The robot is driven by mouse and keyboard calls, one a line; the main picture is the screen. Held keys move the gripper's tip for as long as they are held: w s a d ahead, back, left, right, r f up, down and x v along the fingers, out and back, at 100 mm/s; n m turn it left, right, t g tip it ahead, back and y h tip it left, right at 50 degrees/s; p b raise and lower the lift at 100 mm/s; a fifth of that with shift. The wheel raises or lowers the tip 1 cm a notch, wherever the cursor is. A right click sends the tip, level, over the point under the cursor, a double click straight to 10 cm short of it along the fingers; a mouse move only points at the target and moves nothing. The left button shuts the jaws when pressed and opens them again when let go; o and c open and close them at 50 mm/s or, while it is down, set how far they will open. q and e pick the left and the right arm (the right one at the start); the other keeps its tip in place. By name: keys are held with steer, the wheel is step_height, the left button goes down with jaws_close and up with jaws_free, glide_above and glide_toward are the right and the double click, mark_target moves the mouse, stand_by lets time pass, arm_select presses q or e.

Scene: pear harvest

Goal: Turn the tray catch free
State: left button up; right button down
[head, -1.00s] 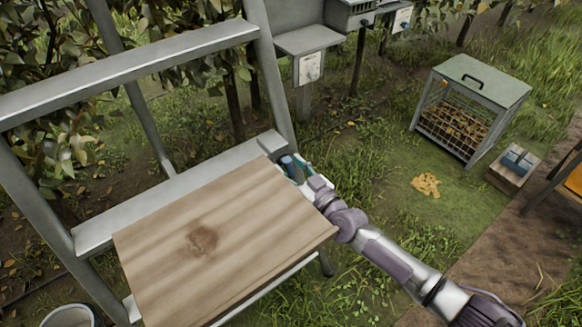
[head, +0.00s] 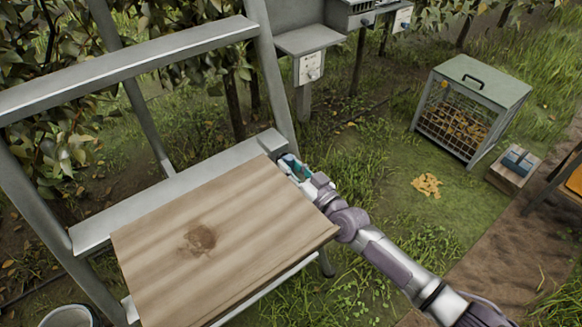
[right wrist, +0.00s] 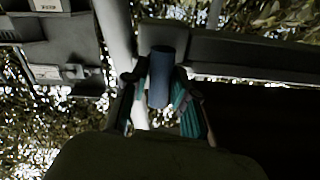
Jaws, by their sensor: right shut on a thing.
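The tray (head: 255,225) is a wooden board with a dark brown stain, on the grey metal frame. In the right wrist view, the catch is a dark blue cylindrical knob (right wrist: 159,72) standing between the teal finger pads. My right gripper (head: 291,166) is at the tray's far right corner, close beside the frame post. It also shows in the right wrist view (right wrist: 160,92), shut on the blue knob. In the head view the gripper mostly hides the knob. My left gripper is not in view.
The grey frame (head: 130,68) rises at the left and behind the tray. A wire crate (head: 466,76) with a green lid stands on the grass at the right. A bucket (head: 70,316) is at the bottom left.

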steer(key=c, duration=0.9)
jaws_free()
steer(key=v, duration=1.2)
steer(key=shift+f, duration=0.15)
